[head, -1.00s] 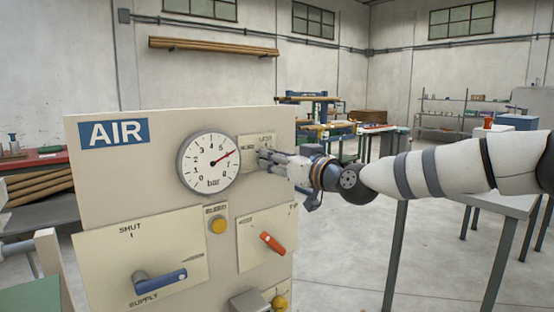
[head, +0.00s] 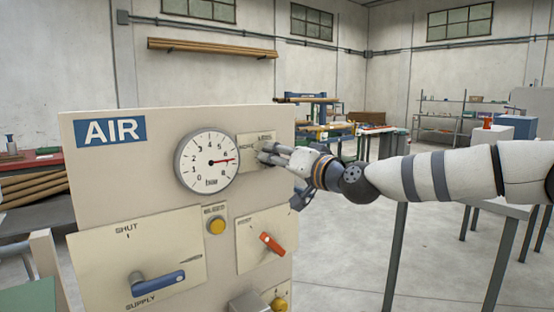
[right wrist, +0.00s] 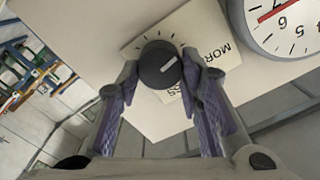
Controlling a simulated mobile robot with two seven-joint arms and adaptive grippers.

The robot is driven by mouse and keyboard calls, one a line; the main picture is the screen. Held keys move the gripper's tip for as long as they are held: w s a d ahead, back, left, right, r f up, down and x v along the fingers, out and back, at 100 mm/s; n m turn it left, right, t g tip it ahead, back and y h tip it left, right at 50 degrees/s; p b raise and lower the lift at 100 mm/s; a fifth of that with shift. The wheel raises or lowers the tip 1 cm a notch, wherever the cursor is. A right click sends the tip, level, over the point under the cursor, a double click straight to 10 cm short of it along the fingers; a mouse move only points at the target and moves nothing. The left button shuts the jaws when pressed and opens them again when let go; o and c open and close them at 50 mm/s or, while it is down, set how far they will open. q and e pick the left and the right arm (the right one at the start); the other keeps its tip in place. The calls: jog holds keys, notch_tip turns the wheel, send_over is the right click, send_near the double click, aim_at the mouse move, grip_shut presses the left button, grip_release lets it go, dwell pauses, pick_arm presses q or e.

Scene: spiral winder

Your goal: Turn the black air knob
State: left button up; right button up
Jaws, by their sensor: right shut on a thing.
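The black air knob (right wrist: 160,64) is round with a white pointer mark. It sits on a cream plate marked MORE and LESS, at the upper right of the AIR panel. My right gripper (head: 268,154) is shut on the knob, with one finger on each side of it in the right wrist view. In the head view the fingers largely hide the knob. The pressure gauge (head: 207,174) is just left of the knob, and its red needle points right, near 6. My left gripper is in neither view.
The AIR panel (head: 90,190) also carries a blue supply lever (head: 158,283), a red lever (head: 271,243) and a yellow button (head: 216,226), all below the knob. A grey table (head: 505,209) stands to the right, with open floor between.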

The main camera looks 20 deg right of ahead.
jog(key=shift+f+m, duration=0.15)
jog(key=shift+m, duration=0.15)
jog(key=o, duration=1.2)
jog(key=shift+c, duration=0.2)
jog(key=v, duration=1.2)
